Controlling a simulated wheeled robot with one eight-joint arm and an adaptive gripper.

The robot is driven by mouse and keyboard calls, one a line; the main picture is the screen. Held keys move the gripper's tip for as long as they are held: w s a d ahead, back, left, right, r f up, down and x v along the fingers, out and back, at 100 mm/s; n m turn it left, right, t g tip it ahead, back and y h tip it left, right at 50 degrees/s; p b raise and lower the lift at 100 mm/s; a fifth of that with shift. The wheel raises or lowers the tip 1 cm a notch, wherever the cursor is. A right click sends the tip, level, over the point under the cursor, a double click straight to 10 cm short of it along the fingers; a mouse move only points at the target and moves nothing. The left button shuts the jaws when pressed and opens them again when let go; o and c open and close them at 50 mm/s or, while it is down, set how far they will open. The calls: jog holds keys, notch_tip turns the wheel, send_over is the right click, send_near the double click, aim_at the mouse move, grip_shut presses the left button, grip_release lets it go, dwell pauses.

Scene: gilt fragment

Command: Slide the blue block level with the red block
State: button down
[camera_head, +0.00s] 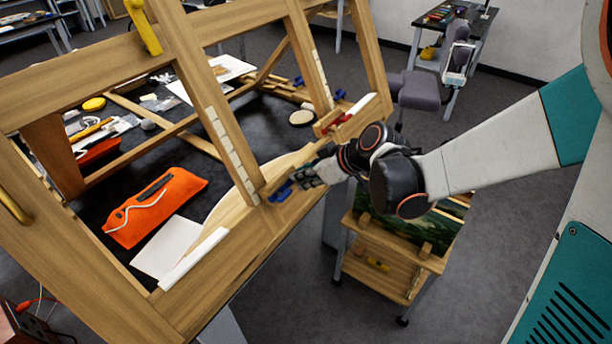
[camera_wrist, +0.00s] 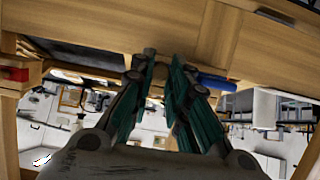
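The blue block (camera_head: 280,192) is low on the near side of the large wooden frame, close to the bottom of an upright bar. The red block (camera_head: 341,120) is further along the frame, up and to the right. My gripper (camera_head: 303,177) reaches in from the right, its fingertips close beside the blue block. In the wrist view the blue block (camera_wrist: 214,82) lies just right of my fingers (camera_wrist: 163,65), and the red block (camera_wrist: 15,74) is at the far left. A narrow gap shows between the fingers, with brown wood in it; I cannot tell whether they grip it.
An orange pouch (camera_head: 155,207) and white sheets (camera_head: 168,247) lie on the dark tabletop behind the frame. A wooden cart (camera_head: 385,262) with a green picture stands below my arm. The frame's uprights stand close around my gripper. Open floor (camera_head: 500,240) lies at right.

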aim_at(289, 168)
jog(key=shift+w+a+r+p, duration=0.25)
jog(key=shift+r+p, duration=0.15)
jog(key=shift+r, duration=0.25)
jog(key=shift+w+a+r+p, duration=0.1)
jog(key=shift+a+r+p, duration=0.1)
jog(key=shift+r+p, duration=0.35)
jog(key=shift+w+a+r+p, duration=0.2)
jog(key=shift+a+r+p, duration=0.05)
jog(key=shift+r, duration=0.55)
jog(key=c, duration=1.5)
grip_release()
jog(key=shift+f, duration=0.1)
jog(key=v, duration=1.2)
jog(key=shift+d, duration=0.1)
